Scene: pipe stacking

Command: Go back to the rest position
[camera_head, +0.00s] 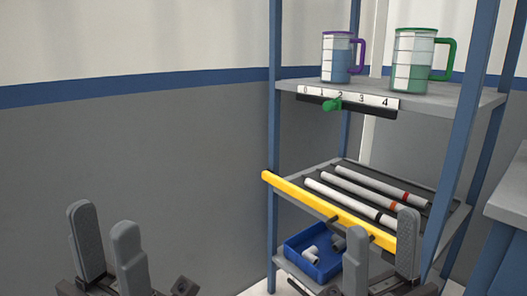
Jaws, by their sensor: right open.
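My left gripper (104,222) is at the lower left, in front of the bare grey wall. Its two fingers stand apart, with nothing between them. My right gripper (382,232) is at the lower right, in front of the shelf rack. Its fingers are apart and nothing shows held between them. Three white pipes lie side by side on the middle shelf: one with a red band (370,182), one with an orange band (352,190) and one with a black band (335,199).
A blue rack (277,120) has a yellow front bar (310,202) on its middle shelf. A blue bin (293,246) with white fittings (311,254) sits below. Two measuring jugs (337,62) (412,65) stand on the top shelf above a numbered scale (345,96). A grey counter (510,190) is at right.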

